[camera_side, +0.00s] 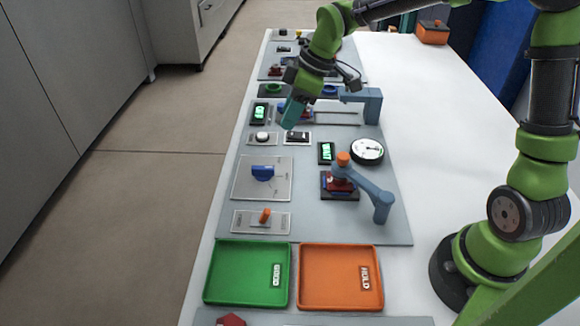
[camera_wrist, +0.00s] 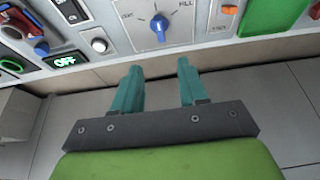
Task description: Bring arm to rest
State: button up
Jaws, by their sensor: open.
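My gripper (camera_side: 293,112) has teal fingers and hangs in the air over the left side of the board in the side view. In the wrist view my gripper (camera_wrist: 161,78) is open, with nothing between its fingers. The fingers point toward the blue knob (camera_wrist: 159,24) on a dial plate, and the floor lies beneath them. The blue knob (camera_side: 262,172) also shows in the side view, nearer the camera than my gripper and apart from it.
A green tray (camera_side: 247,302) and an orange tray (camera_side: 340,304) sit at the near end. A blue-grey swing arm (camera_side: 378,197), a round gauge (camera_side: 367,151) and a grey bracket (camera_side: 372,104) stand on the board. The white table (camera_side: 440,130) is largely clear right of the board.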

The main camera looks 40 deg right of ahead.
jog(key=shift+s+r, duration=0.1)
jog(key=shift+r, duration=0.15)
